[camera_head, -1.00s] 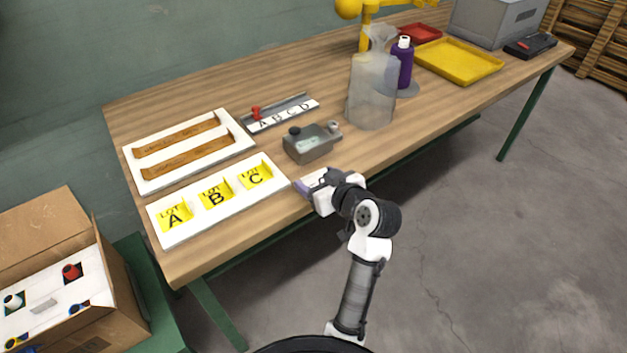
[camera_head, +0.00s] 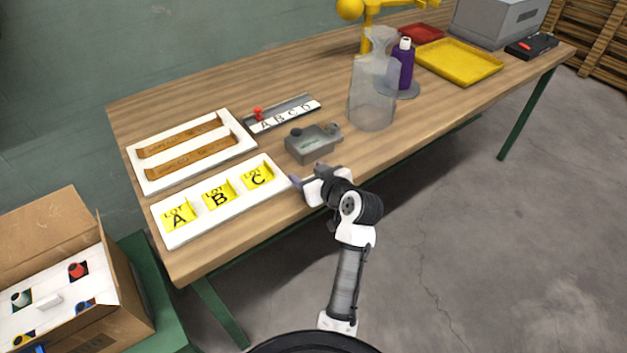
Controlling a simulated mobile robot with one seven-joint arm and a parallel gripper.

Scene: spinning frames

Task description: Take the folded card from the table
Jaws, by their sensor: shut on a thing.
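My gripper (camera_head: 308,179) is over the front edge of the table, just right of the white tray with the lot cards. It is shut on a small purple-grey piece (camera_head: 296,182) at its left tip. I take this piece for the folded card, but it is too small to make out a fold. The gripper's own body hides part of it. I cannot tell whether it touches the table (camera_head: 270,221). No other loose folded card shows on the table top.
Left of my gripper is the white tray (camera_head: 186,239) with yellow cards A, B and C. A cardboard box (camera_head: 127,310) stands lower left. Bare table lies right of the gripper.

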